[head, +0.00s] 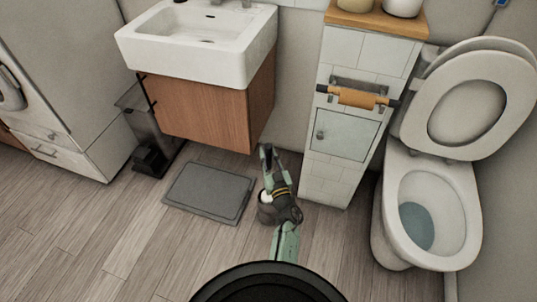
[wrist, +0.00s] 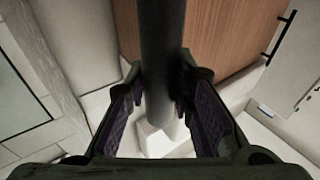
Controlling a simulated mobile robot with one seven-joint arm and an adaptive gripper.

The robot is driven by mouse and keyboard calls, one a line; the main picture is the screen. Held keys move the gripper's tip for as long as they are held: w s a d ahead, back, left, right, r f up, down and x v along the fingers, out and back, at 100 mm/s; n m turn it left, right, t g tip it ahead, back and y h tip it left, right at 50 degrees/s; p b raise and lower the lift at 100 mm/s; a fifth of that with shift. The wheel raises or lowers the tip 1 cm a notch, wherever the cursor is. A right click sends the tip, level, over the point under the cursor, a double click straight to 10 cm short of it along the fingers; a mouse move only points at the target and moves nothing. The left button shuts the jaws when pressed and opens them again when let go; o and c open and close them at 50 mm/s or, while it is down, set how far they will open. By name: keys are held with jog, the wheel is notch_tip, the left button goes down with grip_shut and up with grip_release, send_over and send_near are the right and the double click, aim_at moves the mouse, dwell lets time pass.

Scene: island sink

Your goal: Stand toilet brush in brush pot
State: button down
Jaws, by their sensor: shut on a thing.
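The toilet brush shows as a dark grey round handle (wrist: 161,50) in the wrist view. It runs between the fingers of my gripper (wrist: 160,103), which are shut on it. In the head view my gripper (head: 272,172) is low over the floor, in front of the wooden cabinet's right corner. A dark rounded shape with a pale top (head: 265,209) sits beside my wrist there. I cannot tell whether it is the brush pot, the brush head or a part of my arm. The brush's lower end is not clear in either view.
A grey mat (head: 208,192) lies on the floor left of my gripper. The sink cabinet (head: 205,112) is behind it, with a dark bin (head: 150,130) to the left. A tiled column (head: 328,180) and the toilet (head: 425,215) stand to the right. The front-left floor is clear.

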aim_at(269, 151)
jog(key=shift+f+b, duration=1.85)
jog(key=shift+f, duration=1.15)
jog(key=shift+s+f, duration=0.1)
jog(key=shift+f, duration=0.05)
jog(key=c, duration=1.7)
grip_release()
jog(key=shift+f, duration=0.1)
jog(key=o, duration=0.4)
jog(key=shift+r, duration=0.2)
jog(key=shift+r, duration=0.1)
notch_tip(269, 151, up, 10)
jog(key=shift+f, duration=0.1)
